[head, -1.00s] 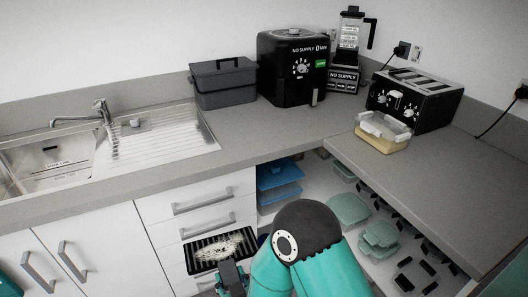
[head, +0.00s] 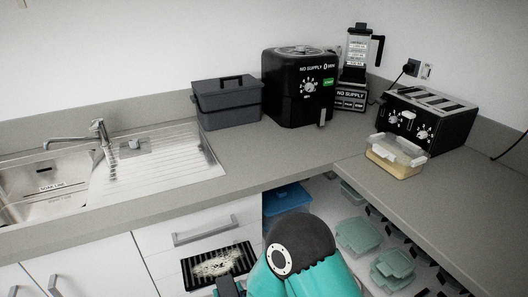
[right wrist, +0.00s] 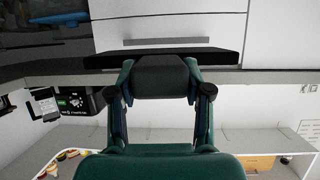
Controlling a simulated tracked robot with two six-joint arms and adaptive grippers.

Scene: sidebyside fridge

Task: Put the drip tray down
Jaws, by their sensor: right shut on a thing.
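The drip tray (head: 219,265) is a black ribbed tray with a pale crusty stain across its middle. In the head view it is in front of the white drawers, below the counter. My right gripper (head: 229,286) is shut on its near edge and holds it roughly level. In the right wrist view the tray shows as a thin dark slab (right wrist: 225,60) edge-on, just beyond the fingers (right wrist: 160,75). The fingertips are partly hidden there. My left gripper is not in view.
The grey counter (head: 265,160) has free room in its middle, right of the sink (head: 50,192). A dark grey box (head: 228,105), air fryer (head: 298,90), blender (head: 358,60), toaster (head: 425,120) and clear-lidded container (head: 396,156) stand along the back. Lidded containers (head: 358,236) are on the shelf below.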

